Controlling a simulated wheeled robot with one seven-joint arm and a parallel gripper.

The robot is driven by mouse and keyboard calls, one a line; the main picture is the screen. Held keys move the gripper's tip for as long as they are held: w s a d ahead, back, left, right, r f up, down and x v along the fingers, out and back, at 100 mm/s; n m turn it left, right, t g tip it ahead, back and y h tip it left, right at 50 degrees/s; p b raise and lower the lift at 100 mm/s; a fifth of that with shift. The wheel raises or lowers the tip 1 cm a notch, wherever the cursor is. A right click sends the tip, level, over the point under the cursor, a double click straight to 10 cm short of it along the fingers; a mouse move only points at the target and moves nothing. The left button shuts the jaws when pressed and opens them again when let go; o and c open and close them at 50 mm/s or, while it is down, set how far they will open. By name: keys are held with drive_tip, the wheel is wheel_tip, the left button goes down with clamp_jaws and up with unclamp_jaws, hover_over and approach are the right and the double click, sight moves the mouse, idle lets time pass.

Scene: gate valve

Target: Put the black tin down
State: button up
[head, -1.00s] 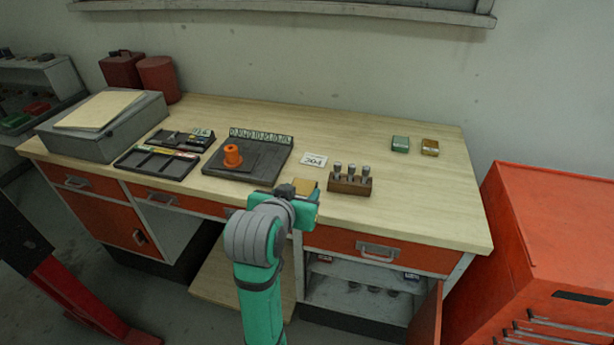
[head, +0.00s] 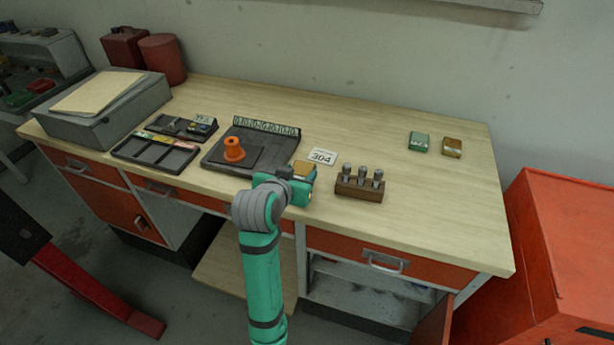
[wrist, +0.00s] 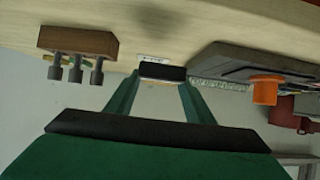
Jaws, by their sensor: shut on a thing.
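My gripper (head: 300,184) is over the front part of the bench top, left of a wooden block with upright metal pegs. It is shut on the black tin (wrist: 162,73), which shows between the two green fingers in the wrist view. Its face there is dark with a thin yellowish edge. In the head view an ochre face of the held tin (head: 305,169) shows just beyond the gripper, and my arm hides the rest. I cannot tell whether the tin touches the bench.
A white card marked 304 (head: 321,157) lies just behind the tin. The wooden block (head: 360,187) stands right, a dark tray with an orange spool (head: 234,149) left. Green (head: 419,143) and ochre (head: 452,147) tins stand at the back right. Bench room is clear between.

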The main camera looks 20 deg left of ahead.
drive_tip(key=shift+w+d+f, duration=0.1)
drive_tip(key=shift+w+f, duration=0.45)
drive_tip(key=shift+f, duration=0.15)
drive_tip(key=shift+w+f, duration=0.25)
drive_tip(key=shift+f, duration=0.15)
drive_tip(key=shift+w+d+f, duration=0.1)
drive_tip(key=shift+w+f, duration=0.05)
drive_tip(key=shift+f, duration=1.45)
drive_tip(key=shift+f, duration=0.1)
drive_tip(key=o, duration=1.2)
drive_tip(key=v, duration=1.2)
